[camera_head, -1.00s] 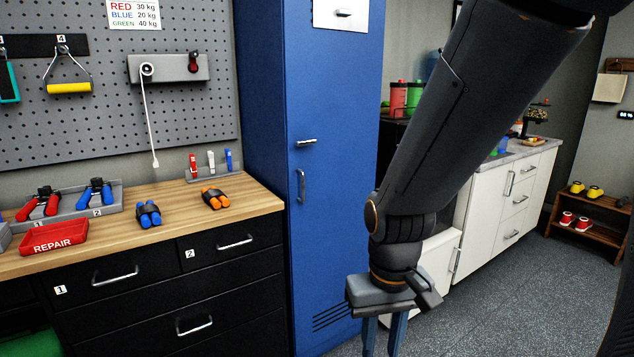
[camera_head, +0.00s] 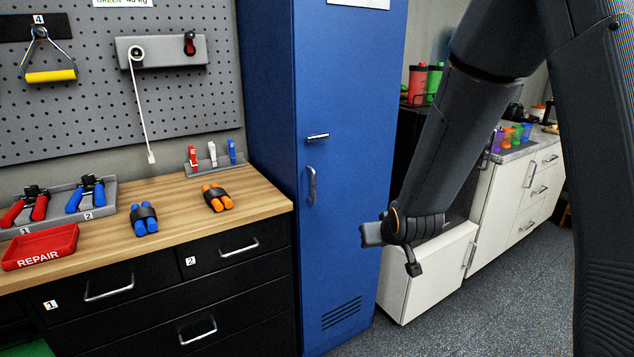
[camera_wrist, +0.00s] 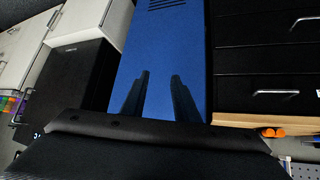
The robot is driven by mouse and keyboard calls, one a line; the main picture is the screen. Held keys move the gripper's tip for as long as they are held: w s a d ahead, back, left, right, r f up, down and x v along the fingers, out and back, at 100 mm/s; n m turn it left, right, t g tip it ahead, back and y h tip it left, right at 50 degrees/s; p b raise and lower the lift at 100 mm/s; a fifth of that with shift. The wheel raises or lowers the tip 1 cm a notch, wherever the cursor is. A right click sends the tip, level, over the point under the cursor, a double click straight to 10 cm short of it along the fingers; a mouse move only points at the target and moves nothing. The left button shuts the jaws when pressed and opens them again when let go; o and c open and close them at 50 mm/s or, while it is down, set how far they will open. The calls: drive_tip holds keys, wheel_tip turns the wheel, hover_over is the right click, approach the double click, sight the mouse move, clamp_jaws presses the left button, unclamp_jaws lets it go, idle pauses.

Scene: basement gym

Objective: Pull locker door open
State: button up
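The tall blue locker (camera_head: 350,100) stands in the middle of the head view, its door shut. The door has a vertical silver handle (camera_head: 311,185) near its left edge and a small horizontal silver latch (camera_head: 317,137) just above. My gripper (camera_head: 373,234) is to the right of and below the handle, apart from it; its fingers cannot be made out there. In the wrist view, which looks turned over, my gripper's two dark fingers (camera_wrist: 160,82) are spread with nothing between them, against the blue locker front (camera_wrist: 165,45). The handle does not show there.
A wooden-topped bench (camera_head: 170,200) with black drawers stands left of the locker, holding a red REPAIR tray (camera_head: 40,247) and hand grips. White cabinets (camera_head: 515,200) stand to the right. Grey floor (camera_head: 480,300) is clear in front of the cabinets.

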drive_tip(key=w+a+r+n+t+y+p, duration=0.1)
drive_tip(key=w+a+r+t+y+p, duration=0.15)
drive_tip(key=w+a+t, duration=0.45)
drive_tip(key=n+t+y, duration=0.1)
drive_tip(key=y, duration=0.2)
approach(314, 185)
drive_tip(key=w, duration=0.1)
drive_tip(key=p+x, duration=0.2)
drive_tip(key=x, duration=0.5)
drive_tip(key=shift+w+a+p, duration=0.25)
drive_tip(key=shift+w+p, duration=0.05)
drive_tip(key=shift+c, duration=0.3)
clamp_jaws()
